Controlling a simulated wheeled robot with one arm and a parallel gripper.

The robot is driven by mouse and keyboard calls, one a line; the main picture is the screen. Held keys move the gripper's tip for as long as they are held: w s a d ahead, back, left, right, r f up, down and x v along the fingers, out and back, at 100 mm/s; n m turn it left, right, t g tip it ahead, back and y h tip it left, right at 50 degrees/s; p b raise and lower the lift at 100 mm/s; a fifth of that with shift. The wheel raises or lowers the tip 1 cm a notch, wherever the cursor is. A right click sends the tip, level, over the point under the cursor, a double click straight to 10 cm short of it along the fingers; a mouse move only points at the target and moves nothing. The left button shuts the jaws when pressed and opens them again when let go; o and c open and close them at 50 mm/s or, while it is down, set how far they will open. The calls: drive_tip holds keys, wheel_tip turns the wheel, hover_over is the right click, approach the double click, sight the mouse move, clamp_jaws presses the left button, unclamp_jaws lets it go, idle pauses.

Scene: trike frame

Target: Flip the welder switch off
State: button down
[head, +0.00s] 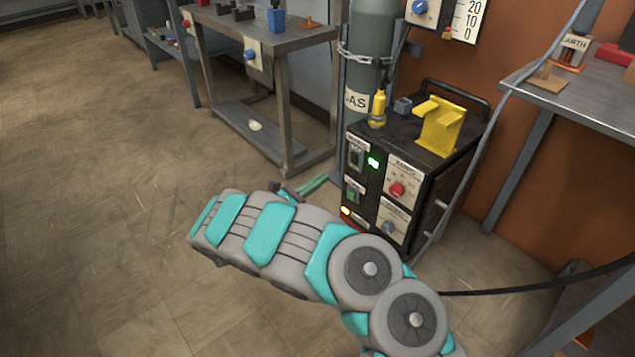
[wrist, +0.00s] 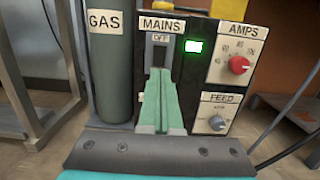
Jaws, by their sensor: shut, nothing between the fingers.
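The welder (head: 410,145) is a black box on the floor at the right in the head view. Its dark mains switch (head: 355,157) is at the top left of the front panel. In the wrist view the mains switch (wrist: 158,55) shows under the MAINS label, with OFF marked above it. The lamp (wrist: 194,46) beside it is lit green. My gripper (wrist: 160,74) is shut and empty, its green fingers pointing at the panel just below the switch. Contact cannot be told. The fingers hide the panel below. In the head view my arm partly hides my gripper (head: 313,184).
A gas cylinder (head: 372,45) stands behind the welder. A workbench (head: 262,40) stands at the left, a table (head: 590,95) at the right. The floor at left is clear.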

sight(353, 157)
drive_tip(key=b+x, duration=0.1)
drive_tip(key=x, duration=0.8)
drive_tip(key=shift+w+d, duration=0.2)
drive_tip(key=shift+d, duration=0.15)
drive_tip(key=shift+w+d+r, duration=0.15)
drive_tip(key=shift+d, duration=0.05)
drive_tip(key=shift+r, duration=0.1)
drive_tip(key=shift+w+d+r+p, duration=0.1)
drive_tip(key=shift+d+r+p, duration=0.1)
drive_tip(key=shift+p, duration=0.2)
drive_tip(key=shift+f, duration=0.2)
drive_tip(key=r+p+v, duration=0.1)
drive_tip(key=r+v, duration=0.2)
drive_tip(key=v, duration=1)
drive_tip(key=shift+s+a+p, duration=0.3)
drive_tip(key=shift+a, duration=0.2)
drive_tip(key=shift+r, duration=0.15)
